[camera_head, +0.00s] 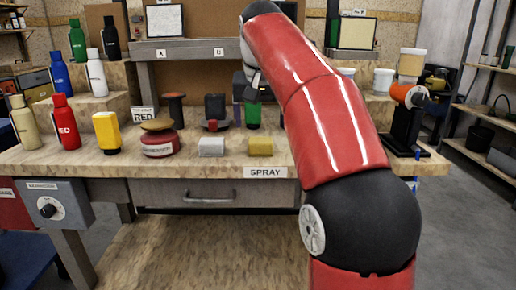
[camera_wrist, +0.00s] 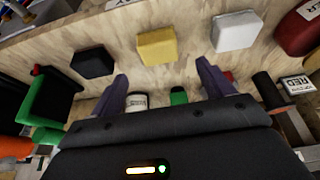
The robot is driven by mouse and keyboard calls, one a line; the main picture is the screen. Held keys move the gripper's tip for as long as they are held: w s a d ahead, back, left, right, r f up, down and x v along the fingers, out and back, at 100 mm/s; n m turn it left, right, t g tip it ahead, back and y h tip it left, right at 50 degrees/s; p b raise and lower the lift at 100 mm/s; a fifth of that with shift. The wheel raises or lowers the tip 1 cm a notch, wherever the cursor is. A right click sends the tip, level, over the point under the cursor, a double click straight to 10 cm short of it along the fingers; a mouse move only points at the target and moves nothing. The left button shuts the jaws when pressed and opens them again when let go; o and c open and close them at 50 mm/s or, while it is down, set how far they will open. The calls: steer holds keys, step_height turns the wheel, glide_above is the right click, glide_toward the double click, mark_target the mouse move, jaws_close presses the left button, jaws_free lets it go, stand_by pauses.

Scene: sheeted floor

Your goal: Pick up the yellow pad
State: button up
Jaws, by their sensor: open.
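The yellow pad (camera_head: 260,147) lies on the wooden bench top near its front edge, just behind the SPRAY label. In the wrist view the yellow pad (camera_wrist: 156,47) shows whole, above and between the fingers. My gripper (camera_wrist: 161,72) is open, with its two purple fingers spread apart and nothing between them. The pad is apart from the fingers. In the head view my red arm reaches over the bench, and the fingertips are hard to make out there.
A white block (camera_head: 211,147) lies left of the pad; a black block (camera_wrist: 92,62) lies on its other side. A red round container (camera_head: 160,143) and several bottles stand farther left. A green-capped bottle (camera_head: 252,115) stands behind the pad. An orange and black tool (camera_head: 408,110) stands at right.

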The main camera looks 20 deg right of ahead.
mark_target(261, 139)
steer(key=shift+w+d, duration=0.1)
steer(key=shift+w, duration=0.25)
steer(key=shift+w+f, duration=0.1)
steer(key=shift+f, duration=0.15)
steer(key=b+x, duration=0.2)
steer(key=x, duration=0.5)
steer(key=shift+c, duration=0.3)
steer(key=c, duration=1)
steer(key=shift+r, duration=0.1)
